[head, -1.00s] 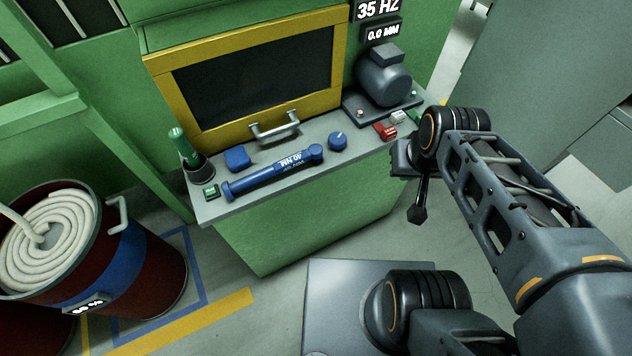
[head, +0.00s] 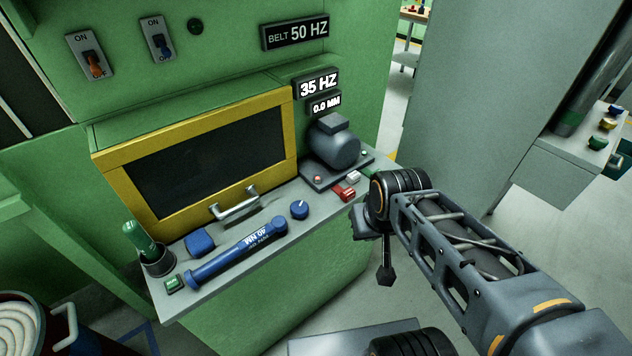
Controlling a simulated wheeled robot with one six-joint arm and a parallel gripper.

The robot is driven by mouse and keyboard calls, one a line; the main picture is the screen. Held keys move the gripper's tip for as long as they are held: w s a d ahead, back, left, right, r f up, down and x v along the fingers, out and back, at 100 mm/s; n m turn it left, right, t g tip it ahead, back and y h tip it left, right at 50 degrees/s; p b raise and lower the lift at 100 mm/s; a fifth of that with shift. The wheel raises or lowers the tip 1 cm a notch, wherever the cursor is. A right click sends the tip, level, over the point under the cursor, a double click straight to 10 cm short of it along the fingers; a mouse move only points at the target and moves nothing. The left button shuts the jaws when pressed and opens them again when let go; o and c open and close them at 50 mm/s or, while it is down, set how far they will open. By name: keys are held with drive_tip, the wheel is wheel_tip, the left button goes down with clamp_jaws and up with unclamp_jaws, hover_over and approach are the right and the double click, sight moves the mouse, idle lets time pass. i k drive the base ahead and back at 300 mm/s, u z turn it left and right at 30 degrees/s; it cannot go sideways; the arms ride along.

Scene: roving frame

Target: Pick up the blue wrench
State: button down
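The blue wrench (head: 236,258) lies on the grey shelf (head: 190,302) of the green machine, below the yellow-framed dark window. It is a thick bar with white lettering and a rounded head at its right end. My gripper (head: 385,274) hangs at the end of my arm, to the right of the wrench and apart from it, near the shelf's right end. Only a dark finger shape shows, pointing down; whether the gripper is open or shut cannot be made out. Nothing visible is held in it.
On the shelf are a blue block (head: 200,242), a blue knob (head: 299,209), a green-handled tool in a dark cup (head: 157,262), a red switch (head: 344,192) and a grey motor (head: 334,147). A metal handle (head: 235,205) juts out from the window. A drum (head: 30,325) stands lower left.

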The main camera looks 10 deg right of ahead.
sight(278, 224)
drive_tip(key=z, duration=0.05)
drive_tip(key=k, duration=0.45)
drive_tip(key=u, duration=1.45)
drive_tip(key=i, duration=0.45)
